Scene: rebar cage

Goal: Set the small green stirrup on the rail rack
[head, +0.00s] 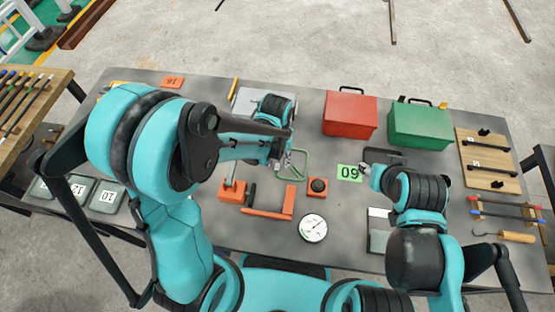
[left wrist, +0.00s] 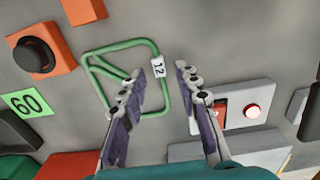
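The small green stirrup (head: 304,152) is a thin green wire loop lying flat on the grey table; it also shows in the left wrist view (left wrist: 113,46) with a white tag reading 12. My left gripper (left wrist: 160,90) is open, its fingers on either side of the stirrup's tagged side. I cannot tell whether they touch it. In the head view my left gripper (head: 283,161) is over the stirrup, partly hidden by my arm. My right gripper (head: 366,171) is beside the green 60 card; its fingers are too small to read. A rack with red- and blue-ended rails (head: 507,212) stands at the right.
A red box (head: 350,114) and a green box (head: 420,126) stand at the back. An orange bracket (head: 270,211), an orange block with a black knob (head: 317,187) and a round dial (head: 313,228) lie nearer me. A wooden board (head: 487,165) with black handles is at the right.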

